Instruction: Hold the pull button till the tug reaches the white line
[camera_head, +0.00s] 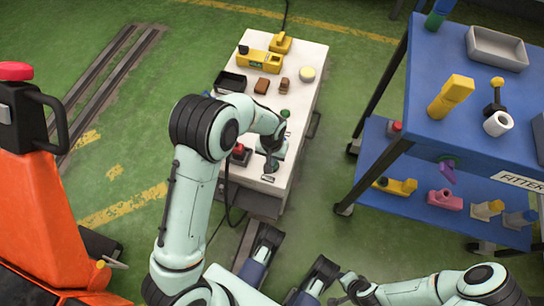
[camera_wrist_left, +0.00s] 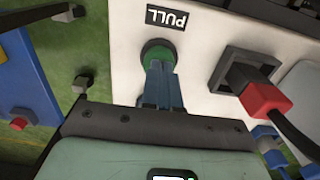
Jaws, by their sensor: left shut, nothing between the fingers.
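The green pull button (camera_wrist_left: 158,50) shows in the left wrist view beside a black label reading PULL (camera_wrist_left: 166,17), on a white console top. My left gripper (camera_wrist_left: 160,75) is shut and empty, its fingertips over the button's lower edge; whether they press it I cannot tell. In the head view the left gripper (camera_head: 269,164) points down at the near part of the white console (camera_head: 305,75) and hides the button. My right arm lies at the lower right, its gripper (camera_head: 345,282) small and unclear. I cannot identify the tug or the white line.
A red plug (camera_wrist_left: 264,97) with a black cable sits in a socket beside the button. Yellow, brown and black items stand farther along the console. A blue cart (camera_head: 480,125) with parts is at right. An orange machine (camera_head: 45,220) is at left, with rails (camera_head: 105,70) behind.

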